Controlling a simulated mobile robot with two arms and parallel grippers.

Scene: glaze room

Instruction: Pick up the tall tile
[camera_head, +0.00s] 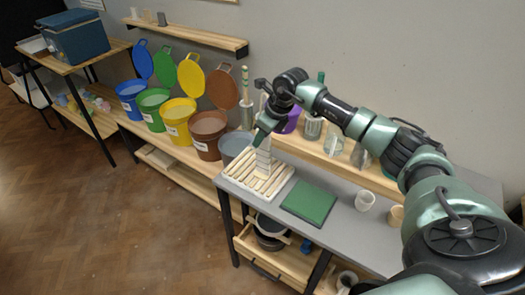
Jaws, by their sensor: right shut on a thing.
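The tall tile (263,162) is a pale, narrow upright piece at the slatted wooden rack (282,183) on the left end of the grey table. My right gripper (261,140) comes down from above and is shut on the tile's upper part. The fingers partly hide the tile's top. I cannot tell whether the tile's lower end still touches the rack. My left gripper is not in view.
A green mat (309,203) lies right of the rack. A white cup (364,201) and a tan cup (396,217) stand further right. A grey bucket (236,148) and a brown bucket (208,131) stand left of the rack. Jars line the shelf behind.

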